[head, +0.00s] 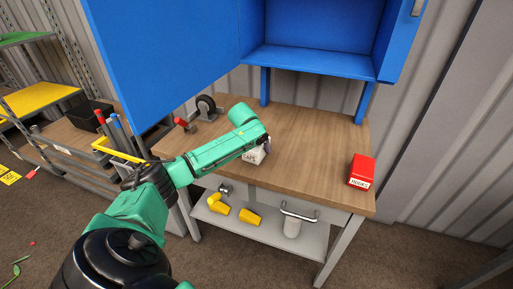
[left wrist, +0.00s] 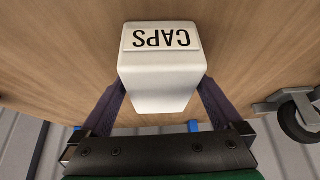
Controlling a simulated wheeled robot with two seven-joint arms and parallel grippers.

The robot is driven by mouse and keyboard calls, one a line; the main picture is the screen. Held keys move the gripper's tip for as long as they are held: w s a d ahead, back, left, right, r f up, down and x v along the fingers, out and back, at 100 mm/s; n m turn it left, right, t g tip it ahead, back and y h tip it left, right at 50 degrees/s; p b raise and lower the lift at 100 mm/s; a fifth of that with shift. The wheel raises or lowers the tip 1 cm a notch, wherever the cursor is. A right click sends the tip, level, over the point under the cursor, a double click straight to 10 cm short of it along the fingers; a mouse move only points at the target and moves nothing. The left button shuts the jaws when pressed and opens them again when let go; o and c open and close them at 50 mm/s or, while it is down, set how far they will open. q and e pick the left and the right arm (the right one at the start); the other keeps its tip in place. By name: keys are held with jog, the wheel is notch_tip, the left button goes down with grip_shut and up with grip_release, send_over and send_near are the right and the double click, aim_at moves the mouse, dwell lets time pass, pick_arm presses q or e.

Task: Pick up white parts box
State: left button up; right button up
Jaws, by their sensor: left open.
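The white parts box (head: 253,156) stands on the wooden workbench (head: 310,150), partly covered by my left arm in the head view. In the left wrist view the white box (left wrist: 160,75) shows large, with a label reading "CAPS" upside down. My left gripper (left wrist: 160,95) is open, with one dark finger on each side of the box. I cannot tell whether the fingers touch it. In the head view the gripper (head: 262,146) is at the box, its fingers mostly hidden. My right gripper is not in view.
A red box (head: 362,170) stands at the bench's right end. A caster wheel (head: 206,105) and a red-handled clamp (head: 184,125) lie at the back left. The open blue cabinet (head: 310,60) hangs above the bench. Yellow parts (head: 218,204) lie on the lower shelf (head: 265,230).

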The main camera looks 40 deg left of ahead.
pick_arm(q)
jog(key=shift+w+a+f, duration=0.1)
jog(key=shift+w+f, duration=0.2)
jog(key=shift+f, duration=0.2)
jog(key=shift+s, duration=0.1)
jog(key=c, duration=1.4)
jog(key=shift+r, duration=0.15)
